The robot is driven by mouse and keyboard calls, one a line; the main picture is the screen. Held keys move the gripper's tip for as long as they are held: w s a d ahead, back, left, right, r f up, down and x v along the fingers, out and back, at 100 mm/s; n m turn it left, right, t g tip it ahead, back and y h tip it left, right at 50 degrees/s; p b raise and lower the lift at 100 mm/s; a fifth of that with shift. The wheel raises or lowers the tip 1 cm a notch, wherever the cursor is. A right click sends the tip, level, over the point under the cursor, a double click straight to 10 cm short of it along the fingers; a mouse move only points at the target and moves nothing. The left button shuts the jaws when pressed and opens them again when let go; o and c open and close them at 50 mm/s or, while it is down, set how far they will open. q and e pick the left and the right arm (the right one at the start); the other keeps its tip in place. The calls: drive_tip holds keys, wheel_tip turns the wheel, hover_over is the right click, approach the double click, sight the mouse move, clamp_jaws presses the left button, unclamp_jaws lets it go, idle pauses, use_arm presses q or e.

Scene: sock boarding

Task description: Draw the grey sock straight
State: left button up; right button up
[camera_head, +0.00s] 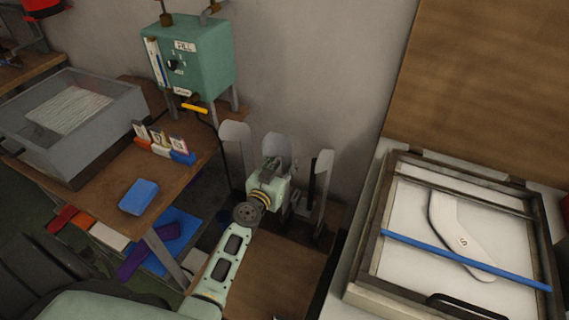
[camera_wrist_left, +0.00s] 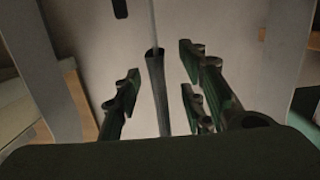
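My left gripper (camera_head: 300,203) is low among upright pale boards in the head view, where its fingers are small and hard to make out. In the left wrist view its fingers (camera_wrist_left: 165,95) stand apart, with a gap on both sides of a narrow dark grey piece (camera_wrist_left: 157,85). That piece, which looks like the grey sock, sits around the lower part of a thin upright board seen edge-on (camera_wrist_left: 153,25). A dark strip (camera_head: 312,182) beside the rightmost upright board (camera_head: 323,170) may be the same sock. My right gripper is in neither view.
Two more upright boards (camera_head: 235,137) (camera_head: 278,150) stand close to my left arm. A framed tray (camera_head: 367,245) at the right holds a flat white foot-shaped form (camera_head: 450,228) under a blue bar (camera_head: 450,257). A green box (camera_head: 205,60) and grey bin (camera_head: 120,115) are at the left.

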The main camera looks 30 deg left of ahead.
use_arm(q)
drive_tip(key=shift+s+d, duration=0.2)
drive_tip(key=shift+s, duration=3.65)
drive_tip(key=shift+s+d, duration=0.1)
drive_tip(key=shift+s, duration=0.6)
